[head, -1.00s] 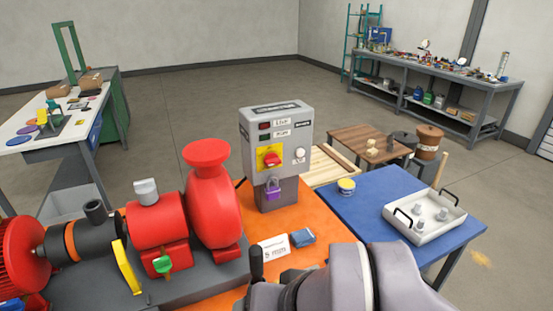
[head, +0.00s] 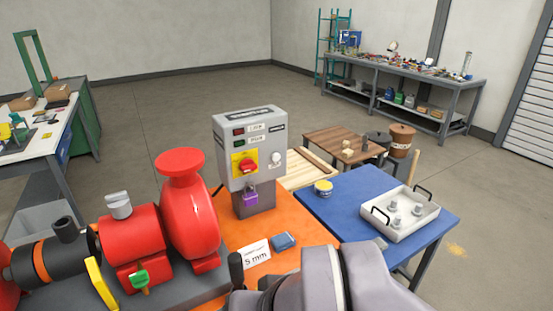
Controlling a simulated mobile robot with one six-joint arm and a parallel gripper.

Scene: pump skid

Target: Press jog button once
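The grey control box (head: 249,150) stands upright on a post at the back of the orange bench top (head: 232,235). Its front has a red-on-yellow rotary switch (head: 244,165), two small dark indicator windows with labels, and a pale round button (head: 276,158) at the right, probably the jog button; its label is too small to read. A purple padlock (head: 250,197) hangs below the switch. Part of my arm shows at the bottom centre, in front of the box and apart from it. My gripper's fingertips cannot be made out.
The red pump (head: 189,215) and motor parts fill the left of the bench. A white "5 mm" card (head: 254,256) and a blue block (head: 283,242) lie before the box. A blue table (head: 345,208) with a white tray (head: 377,219) stands at the right.

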